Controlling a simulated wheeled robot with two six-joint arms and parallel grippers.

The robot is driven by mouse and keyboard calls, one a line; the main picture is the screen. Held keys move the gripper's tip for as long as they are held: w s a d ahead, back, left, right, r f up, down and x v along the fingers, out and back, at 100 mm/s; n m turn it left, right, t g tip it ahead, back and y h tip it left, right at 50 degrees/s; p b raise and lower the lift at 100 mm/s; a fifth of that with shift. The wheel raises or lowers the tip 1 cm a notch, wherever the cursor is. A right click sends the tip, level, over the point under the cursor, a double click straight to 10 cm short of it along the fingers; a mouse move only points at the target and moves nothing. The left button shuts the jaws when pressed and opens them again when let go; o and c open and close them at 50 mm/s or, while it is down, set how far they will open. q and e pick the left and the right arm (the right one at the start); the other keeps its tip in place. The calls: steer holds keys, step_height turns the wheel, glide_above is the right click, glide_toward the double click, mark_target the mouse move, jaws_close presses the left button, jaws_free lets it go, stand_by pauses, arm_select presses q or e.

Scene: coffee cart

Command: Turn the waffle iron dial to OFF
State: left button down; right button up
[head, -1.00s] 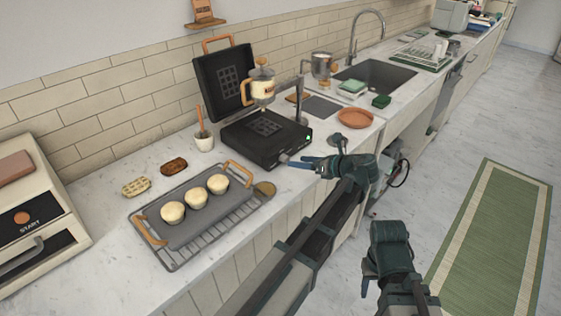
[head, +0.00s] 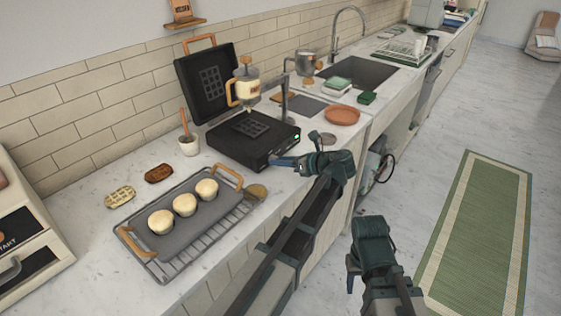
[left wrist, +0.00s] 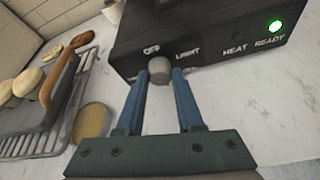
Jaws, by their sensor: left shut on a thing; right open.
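The black waffle iron (head: 240,146) stands on the counter with its lid (head: 207,82) raised. Its front panel shows in the left wrist view with a grey dial (left wrist: 159,69) below the markings OFF and LIGHT. A green light (left wrist: 276,26) glows by the words HEAT READY. My left gripper (left wrist: 162,78) is shut on the dial, one blue finger on each side. In the head view the same gripper (head: 275,161) is at the iron's front. I cannot tell which mark the dial points to. My right gripper (head: 350,270) is open and empty, beyond the counter's front edge.
A terracotta plate (head: 342,114) lies to the right.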

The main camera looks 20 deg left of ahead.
arm_select(q)
steer(key=shift+s, duration=0.1)
steer(key=shift+s+n+t, duration=0.1)
steer(key=shift+n+t, duration=0.7)
steer(key=shift+n, duration=0.2)
steer(key=shift+f+n+t+h+b, duration=0.1)
steer(key=shift+n+t+h+b, duration=0.3)
steer(key=shift+n+t, duration=0.65)
steer(key=shift+n+g, duration=0.25)
steer(key=shift+n, duration=0.1)
steer(key=c, duration=0.5)
jaws_free()
steer(key=shift+c, duration=0.2)
steer(key=shift+s, duration=0.1)
